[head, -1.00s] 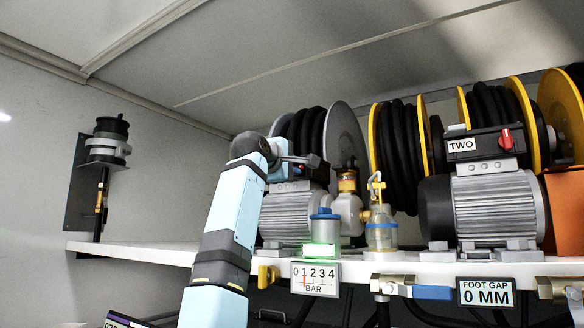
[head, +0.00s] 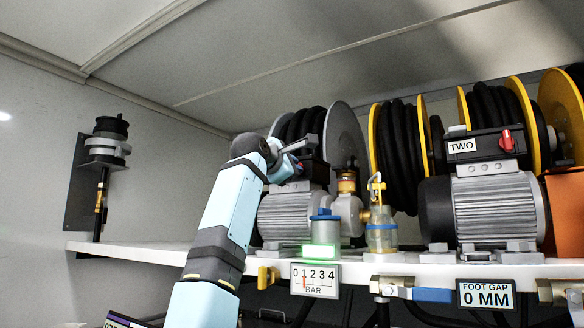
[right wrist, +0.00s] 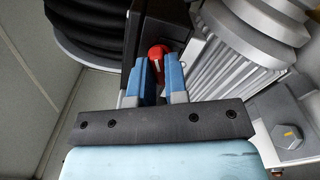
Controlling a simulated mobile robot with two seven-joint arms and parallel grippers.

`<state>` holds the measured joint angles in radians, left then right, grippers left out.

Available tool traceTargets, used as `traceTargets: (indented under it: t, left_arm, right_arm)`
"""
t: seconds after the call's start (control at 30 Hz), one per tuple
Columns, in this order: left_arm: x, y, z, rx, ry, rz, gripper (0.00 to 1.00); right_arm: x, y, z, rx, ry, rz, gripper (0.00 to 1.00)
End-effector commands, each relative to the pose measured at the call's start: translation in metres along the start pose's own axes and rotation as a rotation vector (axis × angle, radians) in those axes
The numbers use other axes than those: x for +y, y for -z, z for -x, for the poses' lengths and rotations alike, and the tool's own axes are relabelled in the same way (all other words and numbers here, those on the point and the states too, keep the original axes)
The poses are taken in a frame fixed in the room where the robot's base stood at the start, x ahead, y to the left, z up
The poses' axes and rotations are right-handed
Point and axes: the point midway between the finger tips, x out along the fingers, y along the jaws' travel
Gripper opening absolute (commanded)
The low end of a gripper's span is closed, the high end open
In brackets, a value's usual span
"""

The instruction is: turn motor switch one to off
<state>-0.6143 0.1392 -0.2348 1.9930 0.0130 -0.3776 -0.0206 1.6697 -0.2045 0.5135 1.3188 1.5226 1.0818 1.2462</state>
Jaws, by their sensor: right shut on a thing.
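Motor switch one has a red knob (right wrist: 157,54) with a white mark, on a black box beside the ribbed grey motor (right wrist: 213,72). My right gripper (right wrist: 161,68) is shut on the red knob, with one blue finger on each side of it. In the head view my right arm reaches up to the grey motor (head: 285,215) on the shelf, and the gripper (head: 294,160) is at its black switch box (head: 313,171). The arm hides most of the switch and any label there. My left gripper is not in view.
A second motor (head: 492,208) with a switch box marked TWO (head: 462,145) and a red knob (head: 506,139) stands to the right. Hose reels (head: 402,145) stand behind. The shelf's left end (head: 140,250) is clear.

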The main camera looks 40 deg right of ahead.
Motion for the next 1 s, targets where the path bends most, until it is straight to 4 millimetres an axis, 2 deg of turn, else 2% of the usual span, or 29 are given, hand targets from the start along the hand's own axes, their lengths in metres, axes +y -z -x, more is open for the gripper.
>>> traceTargets:
  t: [1.0]
  left_arm:
    - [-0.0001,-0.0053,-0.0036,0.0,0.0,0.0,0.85]
  right_arm:
    - [-0.0006,0.0005,0.0,0.001,0.0,0.921,0.0]
